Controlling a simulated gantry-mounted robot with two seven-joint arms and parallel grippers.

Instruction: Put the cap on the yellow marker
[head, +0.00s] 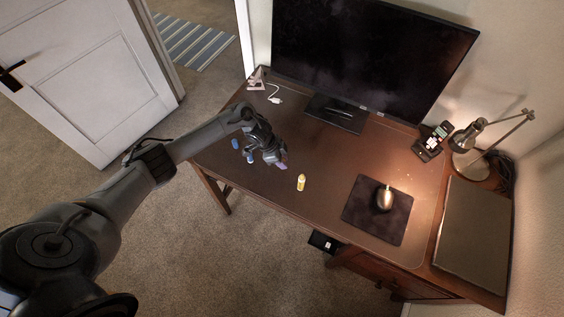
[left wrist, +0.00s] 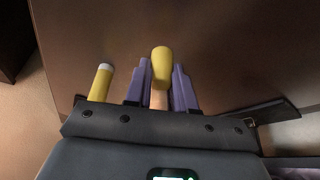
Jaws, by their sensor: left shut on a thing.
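My left gripper (head: 281,164) is over the left front part of the desk. In the left wrist view its purple fingers (left wrist: 162,85) are shut on the yellow cap (left wrist: 161,62), a rounded yellow piece with a tan lower part. The yellow marker (head: 300,184) is on the desk to the right of the gripper, apart from it, and looks upright. It also shows in the left wrist view (left wrist: 99,83), left of the fingers, with a pale end. The cap is hard to see in the head view. My right gripper is not in view.
Blue pieces (head: 235,144) lie on the desk left of the gripper. A dark mouse pad (head: 360,212) with a mouse (head: 384,198) is to the right. Desk around the marker is clear.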

